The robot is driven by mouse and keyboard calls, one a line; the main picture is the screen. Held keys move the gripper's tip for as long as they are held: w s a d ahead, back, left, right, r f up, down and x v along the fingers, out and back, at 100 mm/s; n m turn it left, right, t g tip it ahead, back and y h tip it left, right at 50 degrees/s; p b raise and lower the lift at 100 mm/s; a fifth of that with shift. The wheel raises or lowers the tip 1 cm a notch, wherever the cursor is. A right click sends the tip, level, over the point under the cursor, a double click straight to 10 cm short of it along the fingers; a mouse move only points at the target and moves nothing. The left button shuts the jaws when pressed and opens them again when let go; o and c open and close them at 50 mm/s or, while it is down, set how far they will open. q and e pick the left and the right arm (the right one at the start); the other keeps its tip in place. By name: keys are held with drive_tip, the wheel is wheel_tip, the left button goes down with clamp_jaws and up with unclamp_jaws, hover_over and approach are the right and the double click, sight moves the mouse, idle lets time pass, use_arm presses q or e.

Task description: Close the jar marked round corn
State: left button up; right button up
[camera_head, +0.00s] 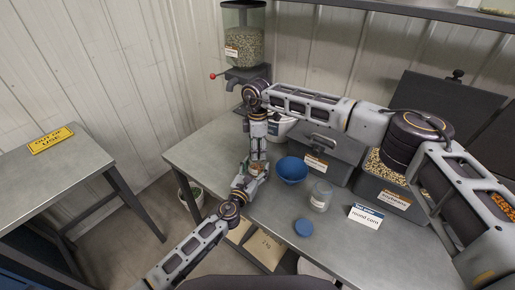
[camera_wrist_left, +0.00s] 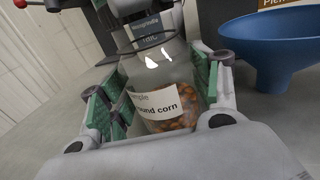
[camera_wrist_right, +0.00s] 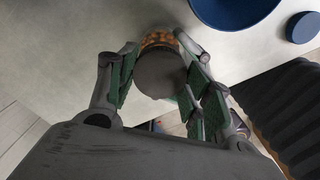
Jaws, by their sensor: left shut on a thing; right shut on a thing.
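The jar marked round corn (camera_wrist_left: 165,105) is clear glass with orange kernels low inside and a white label. My left gripper (camera_head: 246,182) is shut around its body, above the bench's left front part. My right gripper (camera_head: 257,157) points down from above the jar. In the right wrist view a grey disc, seemingly a lid (camera_wrist_right: 160,75), sits between its fingers, with kernels (camera_wrist_right: 158,39) showing just past the disc's edge. The left wrist view shows a dark ring at the jar's mouth. I cannot tell whether the disc is seated on the jar or just above it.
Seed bins (camera_head: 384,190) line the back. A seed dispenser (camera_head: 243,45) is at the far left corner.

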drive_tip(key=shift+f, duration=0.55)
idle(0.4)
use_arm(q)
clamp_jaws()
use_arm(e)
drive_tip(key=shift+m, duration=3.4)
drive_tip(key=o, duration=0.7)
drive_tip(key=shift+r, duration=2.25)
